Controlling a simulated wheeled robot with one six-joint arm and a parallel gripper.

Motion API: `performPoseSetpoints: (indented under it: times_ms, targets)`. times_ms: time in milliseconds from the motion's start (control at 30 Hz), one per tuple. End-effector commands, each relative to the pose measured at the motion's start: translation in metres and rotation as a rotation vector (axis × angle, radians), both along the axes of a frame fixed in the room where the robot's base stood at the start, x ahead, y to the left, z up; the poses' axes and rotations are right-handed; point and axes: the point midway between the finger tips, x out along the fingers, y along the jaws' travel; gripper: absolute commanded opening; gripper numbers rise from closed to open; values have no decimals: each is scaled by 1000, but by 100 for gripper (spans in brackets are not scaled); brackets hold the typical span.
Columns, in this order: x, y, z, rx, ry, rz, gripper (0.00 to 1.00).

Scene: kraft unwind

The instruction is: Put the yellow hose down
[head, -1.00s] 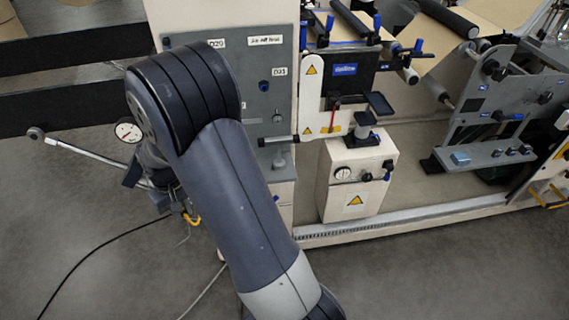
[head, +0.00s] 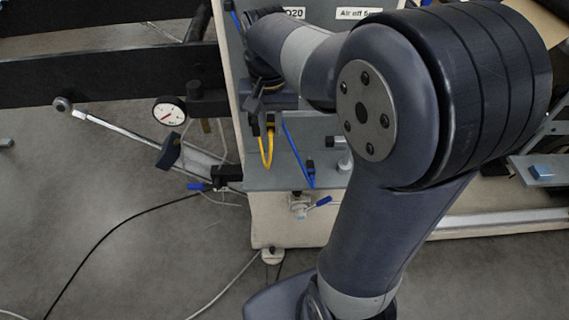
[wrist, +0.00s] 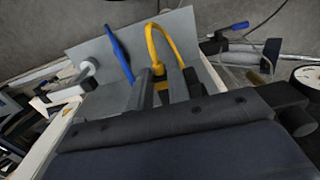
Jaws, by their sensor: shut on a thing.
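The yellow hose (head: 266,152) hangs in a short loop below my gripper (head: 262,121) in the head view, in front of the grey panel. In the wrist view the yellow hose (wrist: 152,36) rises from between the fingers of my gripper (wrist: 168,84) and bends over to the right. My gripper is shut on it. The head view partly hides the fingers behind the wrist. The hose's far end is hard to make out in either view.
A blue hose (head: 291,148) hangs close on the right of the yellow one. The grey panel (head: 262,180) is behind. A pressure gauge (head: 168,111) and a metal bar (head: 120,135) are on the left. A black cable (head: 95,245) lies on the floor.

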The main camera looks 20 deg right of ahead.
Motion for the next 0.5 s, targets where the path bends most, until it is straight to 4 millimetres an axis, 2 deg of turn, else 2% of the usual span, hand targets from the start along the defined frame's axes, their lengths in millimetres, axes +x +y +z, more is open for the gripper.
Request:
performPoseSetpoints:
  times_ms: [33,100,300,500]
  targets:
    - [-1,0,-17,-1,8,0,0]
    - [-1,0,-36,-1,8,1,0]
    - [-1,0,-87,0,6,1,0]
    - [0,0,-112,0,2,1,0]
